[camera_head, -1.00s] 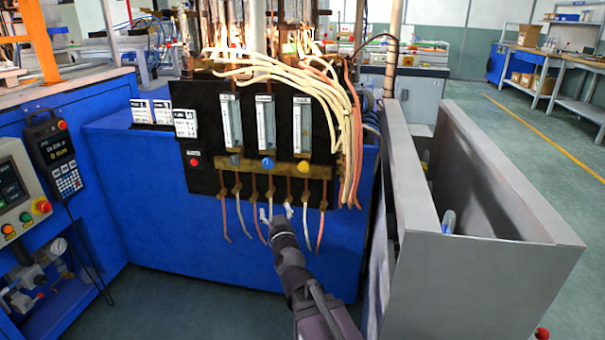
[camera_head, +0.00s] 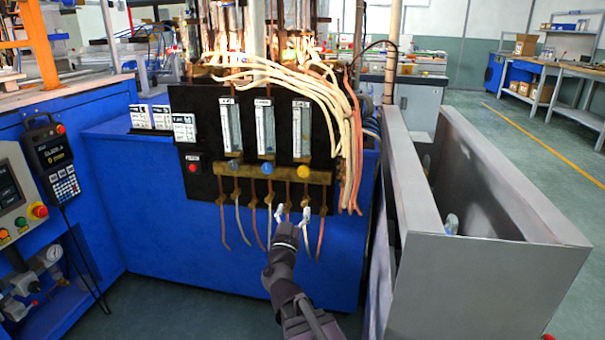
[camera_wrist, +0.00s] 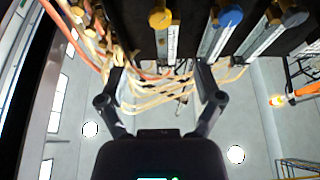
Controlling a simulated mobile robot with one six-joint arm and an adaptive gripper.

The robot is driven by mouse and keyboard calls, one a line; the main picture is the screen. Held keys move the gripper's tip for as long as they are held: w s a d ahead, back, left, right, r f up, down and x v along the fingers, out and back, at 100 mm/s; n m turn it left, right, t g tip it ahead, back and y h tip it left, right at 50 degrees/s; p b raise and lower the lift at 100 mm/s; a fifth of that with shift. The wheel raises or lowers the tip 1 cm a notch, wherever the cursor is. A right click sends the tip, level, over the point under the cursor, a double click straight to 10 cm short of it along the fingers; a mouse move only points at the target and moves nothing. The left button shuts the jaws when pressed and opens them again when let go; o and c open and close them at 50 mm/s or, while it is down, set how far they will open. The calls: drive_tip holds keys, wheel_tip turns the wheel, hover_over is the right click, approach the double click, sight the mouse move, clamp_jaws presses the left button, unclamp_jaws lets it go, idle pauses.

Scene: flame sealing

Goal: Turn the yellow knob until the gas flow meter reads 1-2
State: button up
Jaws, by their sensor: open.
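The yellow knob (camera_head: 303,171) sits on the brass bar of the black panel, below the rightmost flow meter (camera_head: 301,128). The meter's reading is too small to make out. My gripper (camera_head: 293,214) is open and empty, in front of the panel, below and slightly left of the yellow knob in the head view. In the wrist view the yellow knob (camera_wrist: 160,17) is at the top, roughly centred between the spread fingers of my gripper (camera_wrist: 160,75) but beyond their tips. Nothing touches the knob.
Thin hoses (camera_head: 321,232) hang below the bar, close to my fingers. A red button (camera_head: 193,166) is at the panel's left. A grey metal enclosure (camera_head: 490,262) stands to the right.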

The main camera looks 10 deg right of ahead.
sight(302, 174)
drive_tip(key=shift+w+r, duration=0.1)
drive_tip(key=p+x, duration=0.5)
drive_tip(key=x, duration=0.8)
drive_tip(key=shift+w+r, duration=0.1)
drive_tip(key=shift+w, duration=0.15)
drive_tip(key=shift+d, duration=0.1)
drive_tip(key=shift+c, duration=0.3)
drive_tip(key=c, duration=1.1)
